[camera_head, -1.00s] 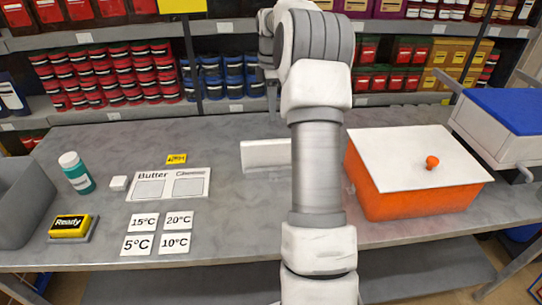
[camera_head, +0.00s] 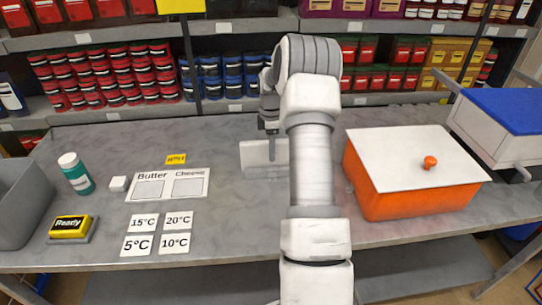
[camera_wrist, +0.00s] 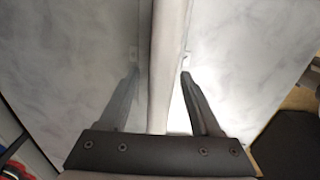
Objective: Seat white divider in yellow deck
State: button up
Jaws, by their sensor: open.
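The white divider (camera_head: 255,158) is a pale flat panel in the middle of the table in the head view. My arm hides its right part. My gripper (camera_wrist: 160,74) is open in the wrist view, with one finger on each side of a pale upright strip (camera_wrist: 168,45), which looks like the divider's edge. I cannot tell whether either finger touches it. In the head view my gripper shows small and dark at the panel, partly behind my arm. I cannot pick out a yellow deck in either view.
An orange bin (camera_head: 405,205) with a white lid stands to the right of my arm. Labelled white cards (camera_head: 143,223), a green bottle (camera_head: 76,174), a yellow Ready block (camera_head: 70,226) and a grey bin (camera_head: 22,200) are on the left. Table before the panel is clear.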

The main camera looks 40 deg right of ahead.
jog(key=shift+f, duration=0.35)
grip_shut()
